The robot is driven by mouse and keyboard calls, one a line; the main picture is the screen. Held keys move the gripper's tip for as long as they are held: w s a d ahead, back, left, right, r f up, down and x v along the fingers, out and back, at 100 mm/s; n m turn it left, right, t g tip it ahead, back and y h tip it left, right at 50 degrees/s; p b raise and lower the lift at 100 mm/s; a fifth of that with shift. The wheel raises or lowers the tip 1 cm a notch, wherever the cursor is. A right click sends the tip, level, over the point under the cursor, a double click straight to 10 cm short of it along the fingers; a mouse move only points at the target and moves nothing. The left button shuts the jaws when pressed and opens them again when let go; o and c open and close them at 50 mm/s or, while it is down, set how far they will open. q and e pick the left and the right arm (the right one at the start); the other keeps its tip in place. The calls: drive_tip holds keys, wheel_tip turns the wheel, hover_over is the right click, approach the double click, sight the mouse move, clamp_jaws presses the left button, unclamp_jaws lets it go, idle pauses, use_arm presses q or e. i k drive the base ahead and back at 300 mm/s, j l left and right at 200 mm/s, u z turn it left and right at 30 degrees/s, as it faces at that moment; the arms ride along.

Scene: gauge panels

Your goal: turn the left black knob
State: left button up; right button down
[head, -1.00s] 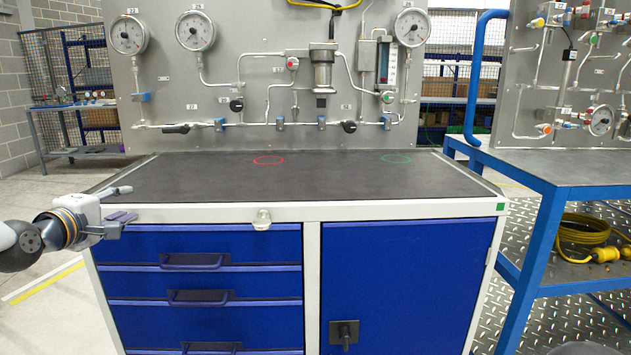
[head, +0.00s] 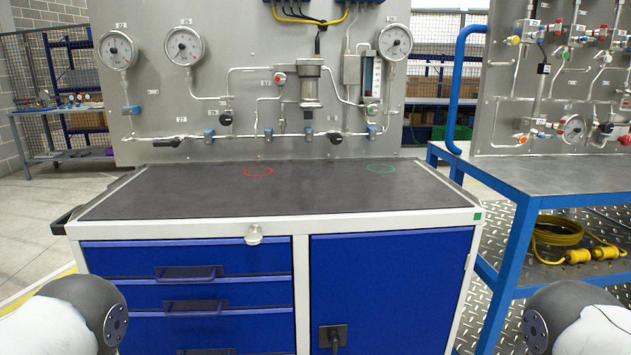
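The gauge panel (head: 255,90) stands at the back of the workbench. A round black knob (head: 226,118) is on its piping left of the middle. A second black knob (head: 335,137) sits lower and further right. A black lever-like handle (head: 167,142) lies sideways on the lower pipe at the left. Neither gripper is in view. Only parts of my two arms show, at the bottom left and bottom right corners, well apart from the panel and its knobs.
The bench's dark top (head: 200,195) is clear, with a red ring (head: 258,171) and a green ring (head: 382,168) marked on it. Blue drawers (head: 190,258) are below. A blue-framed table (head: 545,178) with another panel stands at the right.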

sight(226, 120)
drive_tip(key=u, duration=0.55)
drive_tip(key=i+l+u, duration=0.15)
drive_tip(key=i+l, duration=0.35)
drive_tip(key=k+j+z, duration=0.2)
drive_tip(key=i+l, duration=0.1)
drive_tip(key=i, duration=0.05)
